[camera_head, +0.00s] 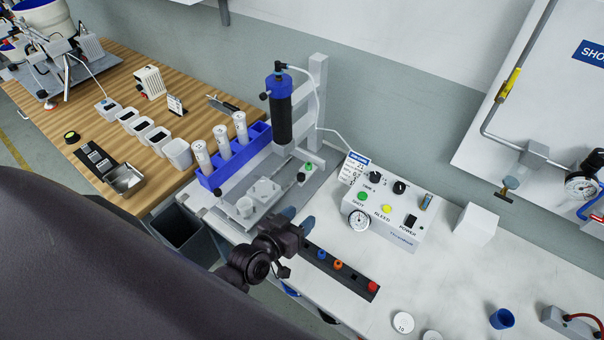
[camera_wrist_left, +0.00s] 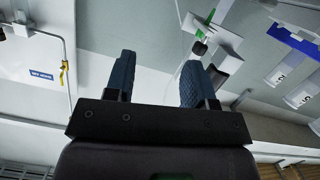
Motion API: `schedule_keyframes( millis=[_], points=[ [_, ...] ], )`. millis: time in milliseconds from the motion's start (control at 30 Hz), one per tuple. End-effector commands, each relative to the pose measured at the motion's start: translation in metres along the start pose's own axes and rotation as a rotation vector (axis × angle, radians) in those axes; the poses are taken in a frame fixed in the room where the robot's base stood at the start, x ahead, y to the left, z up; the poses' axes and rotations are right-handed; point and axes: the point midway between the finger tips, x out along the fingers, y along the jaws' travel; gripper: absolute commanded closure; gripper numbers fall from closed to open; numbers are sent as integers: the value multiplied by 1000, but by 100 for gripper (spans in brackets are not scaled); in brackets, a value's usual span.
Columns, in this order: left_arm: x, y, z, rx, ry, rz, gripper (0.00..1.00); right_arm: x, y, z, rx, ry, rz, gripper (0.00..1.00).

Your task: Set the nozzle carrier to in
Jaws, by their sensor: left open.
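The gantry stand (camera_head: 318,100) holds an upright black barrel with a blue cap (camera_head: 281,110) over a grey base plate with a pale block (camera_head: 263,191). A small black knob (camera_head: 300,177) and a green mark (camera_head: 309,167) sit on a grey part at the right of the base. This looks like the nozzle carrier, but I cannot tell its setting. My left gripper (camera_head: 298,219) is open and empty, in front of the base and apart from the knob. In the left wrist view the black knob (camera_wrist_left: 199,48) shows beyond the blue fingers (camera_wrist_left: 156,80). My right gripper is not in view.
A control box (camera_head: 393,212) with buttons and a gauge stands right of the gantry. A blue rack (camera_head: 236,156) holds white cartridges to its left. A dark strip with coloured nozzles (camera_head: 340,265) lies near my gripper.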

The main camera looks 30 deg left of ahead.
Motion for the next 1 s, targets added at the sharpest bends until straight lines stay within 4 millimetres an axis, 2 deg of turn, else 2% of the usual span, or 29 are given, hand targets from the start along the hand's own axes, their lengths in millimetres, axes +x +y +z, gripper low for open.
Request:
schedule_keyframes(
  millis=[167, 267, 400, 567, 767, 1000],
  points=[
    [16, 2, -12, -33, 126, -21, 50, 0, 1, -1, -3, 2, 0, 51],
    [20, -3, -15, -38, 182, -69, 50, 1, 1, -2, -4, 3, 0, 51],
    [17, -20, -9, -18, 227, -180, 50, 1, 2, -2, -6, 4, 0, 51],
    [12, -37, -9, 45, 247, -291, 50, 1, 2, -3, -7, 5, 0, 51],
    [10, -41, -12, 134, 251, -331, 50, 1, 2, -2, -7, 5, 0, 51],
    [30, -47, -18, 142, 251, -329, 50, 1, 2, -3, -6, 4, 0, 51]
  ],
)
